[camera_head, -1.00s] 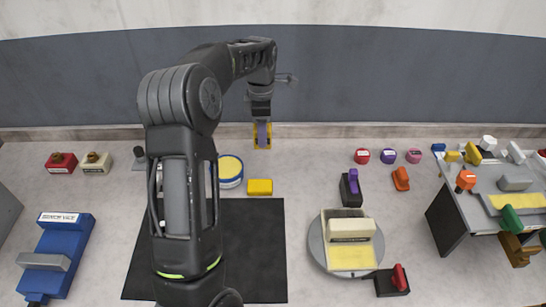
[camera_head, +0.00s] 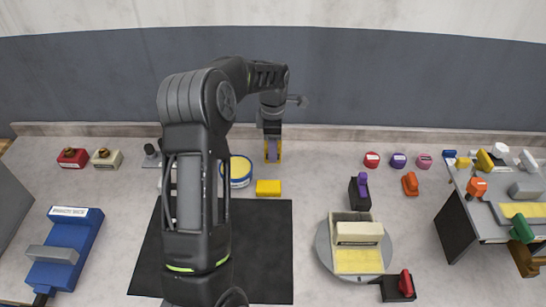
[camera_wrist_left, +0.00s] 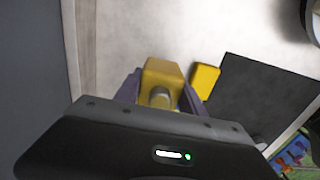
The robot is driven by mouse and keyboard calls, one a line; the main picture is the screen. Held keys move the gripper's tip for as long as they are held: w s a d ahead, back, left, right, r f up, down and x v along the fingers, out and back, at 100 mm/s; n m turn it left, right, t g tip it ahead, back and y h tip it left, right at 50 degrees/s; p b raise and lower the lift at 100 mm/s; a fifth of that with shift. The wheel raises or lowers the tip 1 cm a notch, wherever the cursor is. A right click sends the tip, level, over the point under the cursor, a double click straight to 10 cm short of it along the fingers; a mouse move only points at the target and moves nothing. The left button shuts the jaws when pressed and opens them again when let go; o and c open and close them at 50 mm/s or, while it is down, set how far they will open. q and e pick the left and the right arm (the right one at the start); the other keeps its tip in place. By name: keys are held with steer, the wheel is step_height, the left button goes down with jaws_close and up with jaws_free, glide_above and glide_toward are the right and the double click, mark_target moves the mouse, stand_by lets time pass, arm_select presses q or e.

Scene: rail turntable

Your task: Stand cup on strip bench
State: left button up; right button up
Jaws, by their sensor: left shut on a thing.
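My left gripper (camera_head: 272,142) reaches down near the back wall, its purple fingers shut on a yellow block-like piece (camera_head: 273,157). In the left wrist view the piece (camera_wrist_left: 161,74) sits between the fingers (camera_wrist_left: 160,92), with a pale round peg on its near side. I cannot tell whether it touches the table. No thing is plainly a cup; the held piece may be it. A raised grey bench (camera_head: 490,226) with a yellow strip stands at the far right, crowded with small coloured parts. My right gripper is out of view.
A yellow block (camera_head: 268,188) and a blue-white tin (camera_head: 238,172) stand close to the gripper. A black mat (camera_head: 260,250), a blue vice (camera_head: 65,250) and a round turntable (camera_head: 385,262) with a cream fixture lie nearer. Table between mat and turntable is clear.

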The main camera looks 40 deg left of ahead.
arm_select(q)
steer(key=shift+f, duration=2.15)
steer(key=shift+f, duration=0.2)
steer(key=o, duration=1.5)
steer(key=shift+r, duration=0.15)
step_height(320, 180, up, 12)
steer(key=shift+r, duration=0.1)
